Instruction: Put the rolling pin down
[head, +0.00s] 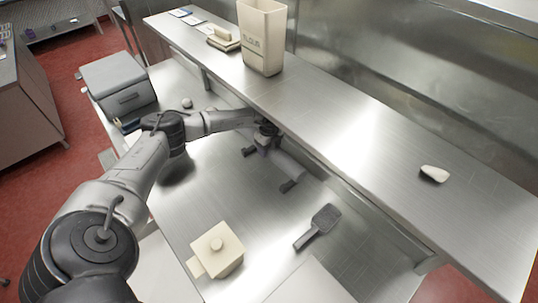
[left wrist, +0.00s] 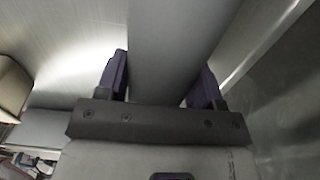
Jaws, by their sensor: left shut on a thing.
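The rolling pin (head: 287,164) is a plain grey cylinder, in the head view just below the front edge of the raised shelf. My left gripper (head: 267,140) is shut on it near its far end. In the left wrist view the rolling pin (left wrist: 172,45) runs between the two dark purple-tipped fingers of my left gripper (left wrist: 160,82). I cannot tell whether the pin touches the steel table (head: 215,195) under it. Part of the pin is hidden by the gripper. My right gripper is not in view.
The raised steel shelf (head: 335,135) runs close behind the pin and holds a tall cream container (head: 262,40) and a small white item (head: 434,174). A cream lidded box (head: 217,250) and a dark paddle-like tool (head: 318,226) lie nearer. A grey box (head: 118,85) stands far left.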

